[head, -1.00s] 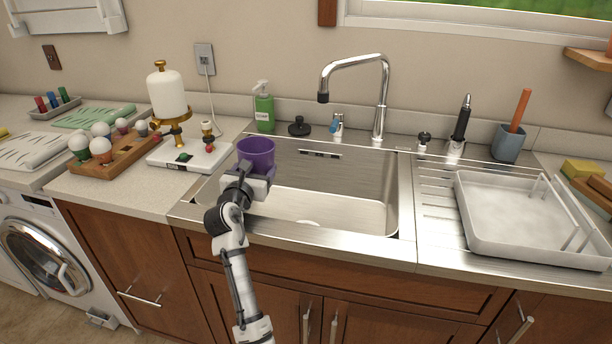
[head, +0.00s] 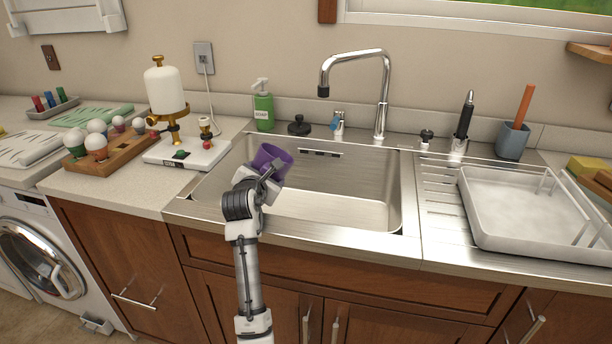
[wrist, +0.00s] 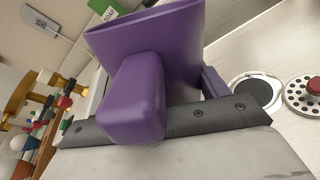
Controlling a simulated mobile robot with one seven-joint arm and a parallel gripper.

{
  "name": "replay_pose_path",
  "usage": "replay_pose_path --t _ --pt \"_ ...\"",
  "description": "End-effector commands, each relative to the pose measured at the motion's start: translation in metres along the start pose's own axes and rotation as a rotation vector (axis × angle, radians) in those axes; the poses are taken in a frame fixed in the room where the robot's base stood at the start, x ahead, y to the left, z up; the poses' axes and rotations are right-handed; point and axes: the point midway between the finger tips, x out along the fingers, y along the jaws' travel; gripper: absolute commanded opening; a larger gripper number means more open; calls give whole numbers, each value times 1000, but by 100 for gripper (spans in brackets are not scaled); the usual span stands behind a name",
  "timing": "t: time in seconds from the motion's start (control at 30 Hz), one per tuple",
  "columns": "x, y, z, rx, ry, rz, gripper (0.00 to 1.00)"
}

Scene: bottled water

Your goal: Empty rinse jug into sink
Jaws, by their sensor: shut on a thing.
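The purple jug (head: 272,157) is over the left part of the steel sink (head: 345,190), tilted with its mouth toward the upper right in the head view. My gripper (head: 268,182) is shut on the jug. In the wrist view the purple jug (wrist: 165,45) fills the upper middle, and its thick handle (wrist: 138,98) lies between the dark jaws of my gripper (wrist: 150,125). The inside of the jug is hidden in the wrist view. I cannot see any water coming out.
The chrome faucet (head: 383,95) stands behind the sink. A green soap bottle (head: 263,108) and a white dispenser on a brass stand (head: 166,92) are at the back left. A white tray (head: 520,225) sits on the drainboard right. The sink's right half is clear.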

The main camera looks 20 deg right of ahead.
Motion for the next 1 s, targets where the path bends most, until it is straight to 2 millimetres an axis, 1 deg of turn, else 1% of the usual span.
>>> replay_pose_path --t 0.03,1.0 --pt "0 1 2 17 5 4 37" --pt "4 -6 3 129 71 2 37"
